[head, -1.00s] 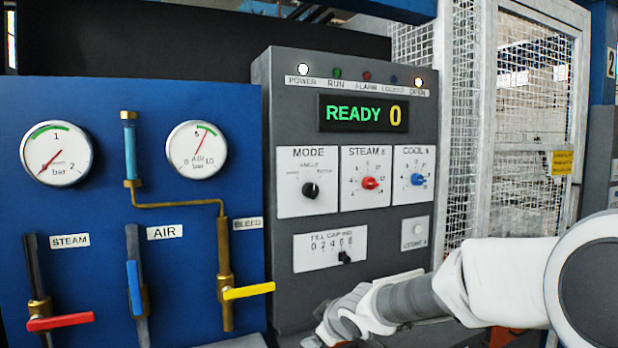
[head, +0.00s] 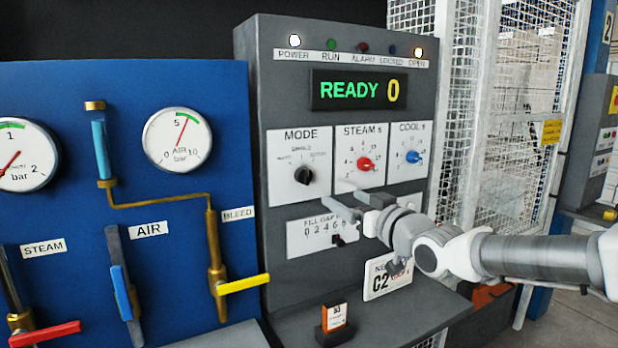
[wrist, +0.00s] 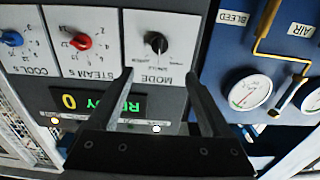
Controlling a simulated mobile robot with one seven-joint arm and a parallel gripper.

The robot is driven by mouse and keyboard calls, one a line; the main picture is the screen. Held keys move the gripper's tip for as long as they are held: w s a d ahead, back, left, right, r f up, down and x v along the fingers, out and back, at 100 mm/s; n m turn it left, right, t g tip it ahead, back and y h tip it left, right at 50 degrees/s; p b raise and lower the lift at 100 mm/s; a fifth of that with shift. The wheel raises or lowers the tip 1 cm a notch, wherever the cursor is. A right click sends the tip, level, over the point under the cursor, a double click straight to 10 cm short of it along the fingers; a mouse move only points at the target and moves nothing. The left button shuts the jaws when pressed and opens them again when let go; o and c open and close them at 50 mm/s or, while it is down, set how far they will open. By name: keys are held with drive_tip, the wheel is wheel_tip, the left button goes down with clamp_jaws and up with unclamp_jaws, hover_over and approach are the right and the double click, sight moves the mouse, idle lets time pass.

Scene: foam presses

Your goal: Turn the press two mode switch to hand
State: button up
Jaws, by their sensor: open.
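The grey control panel (head: 345,130) stands in the middle of the head view. Its black mode knob (head: 304,175) sits on a white MODE plate with small position labels that I cannot read surely. I cannot tell which position the knob points to. My gripper (head: 347,203) is open and empty, below and right of the knob, in front of the panel. In the wrist view, which shows the panel upside down, the mode knob (wrist: 156,42) lies beyond and between the two fingers (wrist: 160,78), apart from them.
A red steam knob (head: 365,164) and a blue cool knob (head: 413,157) sit right of the mode knob. The fill slider (head: 338,241) is below. A blue board (head: 140,250) with gauges and valve levers stands left. A small orange-and-white box (head: 335,318) stands on the ledge.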

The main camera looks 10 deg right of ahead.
sight(308, 179)
drive_tip(key=b+x, duration=0.1)
drive_tip(key=x, duration=1.3)
drive_tip(key=shift+w+a, duration=0.15)
drive_tip(key=shift+x, duration=1.15)
drive_tip(key=shift+f, duration=0.1)
clamp_jaws()
